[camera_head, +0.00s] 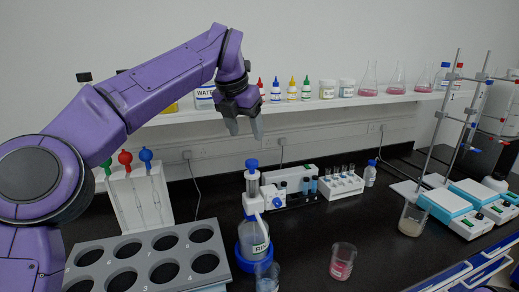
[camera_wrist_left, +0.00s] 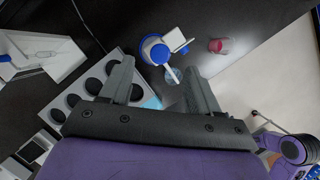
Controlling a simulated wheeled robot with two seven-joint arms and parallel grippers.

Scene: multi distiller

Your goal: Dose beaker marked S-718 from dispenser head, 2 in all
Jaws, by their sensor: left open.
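The dispenser (camera_head: 253,235) is a clear bottle in a blue base, with a white and blue dispenser head (camera_head: 252,180) on top. It also shows from above in the left wrist view (camera_wrist_left: 155,50). A small clear beaker (camera_head: 267,277) with a bluish tint stands in front of it, near the spout. A second beaker (camera_head: 342,262) with pink contents stands to the right; it also shows in the left wrist view (camera_wrist_left: 219,45). I cannot read S-718 on either. My left gripper (camera_head: 244,128) is open and empty, high above the dispenser. My right gripper is not in view.
A grey rack with round holes (camera_head: 105,246) lies left of the dispenser. Pipettes on a white stand (camera_head: 140,196) are behind it. A vial rack (camera_head: 340,184) stands behind right. Stirrers and metal stands (camera_head: 448,207) fill the right. Bench around the pink beaker is clear.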

